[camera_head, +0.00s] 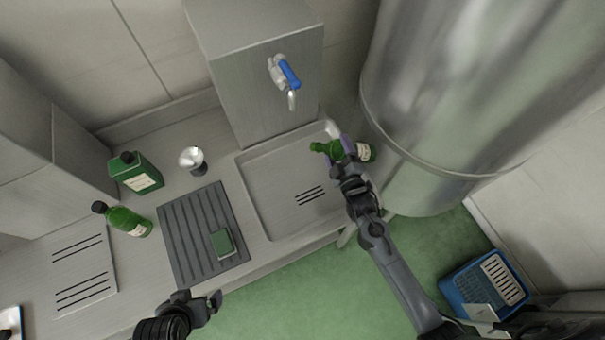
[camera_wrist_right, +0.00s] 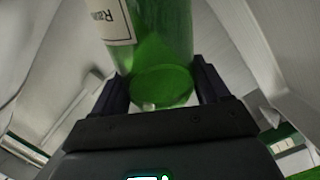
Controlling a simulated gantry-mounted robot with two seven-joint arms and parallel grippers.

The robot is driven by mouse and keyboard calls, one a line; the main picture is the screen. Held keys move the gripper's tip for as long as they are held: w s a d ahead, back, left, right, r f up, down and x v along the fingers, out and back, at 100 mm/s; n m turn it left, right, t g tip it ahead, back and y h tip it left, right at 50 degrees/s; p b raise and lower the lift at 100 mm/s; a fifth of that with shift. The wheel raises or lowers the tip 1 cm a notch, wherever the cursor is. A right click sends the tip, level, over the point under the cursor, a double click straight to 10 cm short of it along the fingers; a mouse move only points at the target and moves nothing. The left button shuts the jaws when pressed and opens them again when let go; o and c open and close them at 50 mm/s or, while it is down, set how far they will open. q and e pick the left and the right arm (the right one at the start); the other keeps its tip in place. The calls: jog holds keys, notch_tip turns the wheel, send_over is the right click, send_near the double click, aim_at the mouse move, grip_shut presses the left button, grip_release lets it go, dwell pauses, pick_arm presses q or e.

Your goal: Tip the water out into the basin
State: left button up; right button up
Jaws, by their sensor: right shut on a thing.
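My right gripper (camera_head: 349,152) is shut on a green glass bottle (camera_head: 331,149) with a pale label. The bottle lies over on its side, its neck pointing left over the right part of the steel basin (camera_head: 275,187). In the right wrist view, the green bottle (camera_wrist_right: 160,50) stands between the two dark fingers of the gripper (camera_wrist_right: 158,95). No stream of water shows. The blue-handled tap (camera_head: 285,75) is on the steel block behind the basin. My left gripper (camera_head: 202,302) is empty near the counter's front edge, with its fingers apart.
Left of the basin are a ribbed grey mat (camera_head: 180,235) with a green sponge (camera_head: 222,243), a metal cup (camera_head: 193,160), a green canister (camera_head: 136,174) and another green bottle (camera_head: 125,220). A large steel tank (camera_head: 450,80) stands close at right. A blue crate (camera_head: 460,285) is on the floor.

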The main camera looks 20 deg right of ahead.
jog(key=shift+f, duration=0.1)
jog(key=shift+d+f+n, duration=0.1)
jog(key=shift+n, duration=0.2)
jog(key=shift+f+b, duration=0.2)
jog(key=shift+b, duration=0.3)
jog(key=shift+d+f+n, duration=0.1)
jog(key=shift+f+n, duration=0.1)
jog(key=shift+n, duration=0.2)
jog(key=shift+d+f+n+b, duration=0.15)
jog(key=shift+f+n+b, duration=0.5)
jog(key=shift+b, duration=0.35)
jog(key=shift+a+f+n+h, duration=0.25)
jog(key=shift+f+n+h, duration=0.05)
jog(key=shift+f+n, duration=0.25)
jog(key=shift+a+f, duration=0.15)
jog(key=shift+a, duration=0.05)
jog(key=shift+f+n, duration=0.25)
jog(key=shift+n, duration=0.15)
